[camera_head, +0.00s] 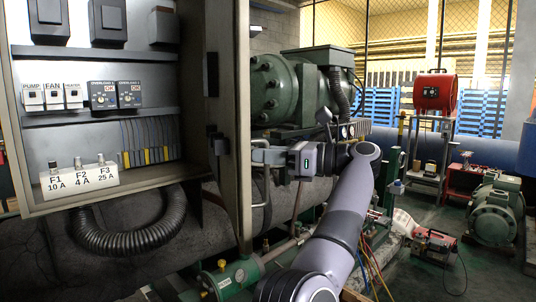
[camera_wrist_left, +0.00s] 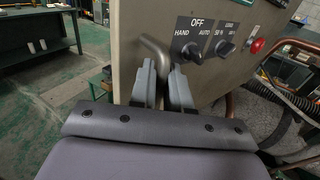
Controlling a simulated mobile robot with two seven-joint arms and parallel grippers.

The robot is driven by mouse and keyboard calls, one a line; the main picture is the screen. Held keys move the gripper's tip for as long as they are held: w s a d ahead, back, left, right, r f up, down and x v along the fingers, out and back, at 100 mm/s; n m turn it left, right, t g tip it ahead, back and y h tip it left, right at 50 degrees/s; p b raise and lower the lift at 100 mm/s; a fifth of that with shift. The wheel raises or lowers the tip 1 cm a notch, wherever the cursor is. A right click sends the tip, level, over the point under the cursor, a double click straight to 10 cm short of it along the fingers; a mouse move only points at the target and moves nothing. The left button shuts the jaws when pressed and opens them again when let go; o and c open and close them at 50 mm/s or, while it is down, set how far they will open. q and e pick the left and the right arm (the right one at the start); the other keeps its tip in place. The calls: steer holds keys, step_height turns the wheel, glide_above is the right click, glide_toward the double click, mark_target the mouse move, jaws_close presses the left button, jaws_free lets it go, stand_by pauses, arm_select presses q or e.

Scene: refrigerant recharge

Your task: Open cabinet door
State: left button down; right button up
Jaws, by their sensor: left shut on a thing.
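The cabinet (camera_head: 20,110) stands at the left in the head view with its inside exposed. Its door (camera_head: 240,110) is swung well open and shows nearly edge-on. My left gripper (camera_head: 258,155) is at the outer side of the door, with its arm rising from the bottom middle. In the left wrist view the gripper (camera_wrist_left: 162,88) is shut on the bent metal door handle (camera_wrist_left: 152,52), which passes between its fingers. The door's outer face (camera_wrist_left: 140,15) carries selector switches beside the handle. My right gripper is out of view.
Inside the cabinet are breakers, overload relays and labelled fuses (camera_head: 80,180). A black corrugated hose (camera_head: 130,240) hangs below. A green compressor (camera_head: 290,85) and pipes stand behind the door. A red drum (camera_head: 435,92) and green motor (camera_head: 495,212) are further right. A workbench (camera_wrist_left: 40,35) is beyond.

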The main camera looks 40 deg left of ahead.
arm_select(q)
steer(key=shift+a+r, duration=0.2)
steer(key=shift+r, duration=0.05)
steer(key=c, duration=1.4)
jaws_free()
steer(key=shift+o, duration=0.6)
steer(key=shift+a+f, duration=0.15)
steer(key=v, duration=0.7)
steer(key=shift+p, duration=0.4)
